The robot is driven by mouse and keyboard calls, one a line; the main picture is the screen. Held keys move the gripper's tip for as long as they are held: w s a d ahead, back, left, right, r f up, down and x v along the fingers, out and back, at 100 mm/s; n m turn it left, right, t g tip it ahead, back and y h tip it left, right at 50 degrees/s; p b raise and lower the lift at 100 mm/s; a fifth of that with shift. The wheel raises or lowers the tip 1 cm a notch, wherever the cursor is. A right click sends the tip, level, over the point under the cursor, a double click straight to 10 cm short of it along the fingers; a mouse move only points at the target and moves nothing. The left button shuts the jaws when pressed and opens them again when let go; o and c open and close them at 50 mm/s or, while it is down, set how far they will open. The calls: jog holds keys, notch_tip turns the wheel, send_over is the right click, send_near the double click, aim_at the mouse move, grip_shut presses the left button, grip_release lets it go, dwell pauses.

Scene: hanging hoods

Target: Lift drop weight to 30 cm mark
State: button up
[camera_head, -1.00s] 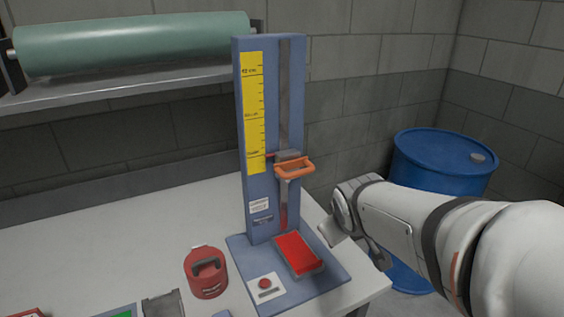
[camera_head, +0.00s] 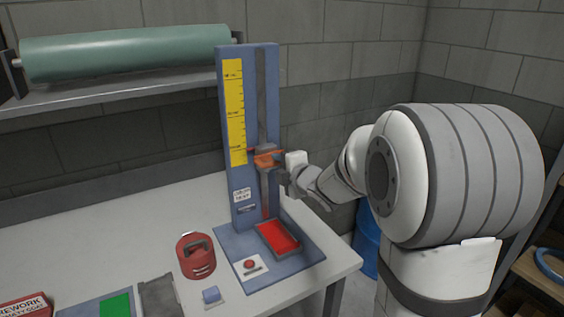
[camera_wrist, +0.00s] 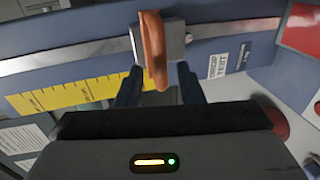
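The drop tester is a blue column (camera_head: 231,190) with a grey vertical rail and a yellow scale (camera_head: 234,112). The drop weight's orange handle (camera_head: 268,159) sits on the rail at about the scale's lowest label, whose text is too small to read. In the wrist view the handle (camera_wrist: 153,48) stands out from a grey block (camera_wrist: 176,38). My gripper (camera_head: 284,173) is just right of the handle. In the wrist view my gripper (camera_wrist: 158,70) is open, its two dark fingers on either side of the handle's near end, with gaps visible.
A red tray (camera_head: 278,238) and a red button (camera_head: 249,264) are on the blue base. A green roll (camera_head: 125,52) lies on the shelf at upper left. A blue barrel (camera_head: 367,238) is behind my arm.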

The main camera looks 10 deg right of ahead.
aim_at(277, 163)
jog(key=shift+d+p+x, duration=0.15)
jog(key=shift+x, duration=0.9)
jog(key=shift+d+p+x, duration=0.15)
jog(key=shift+x, duration=0.85)
grip_shut()
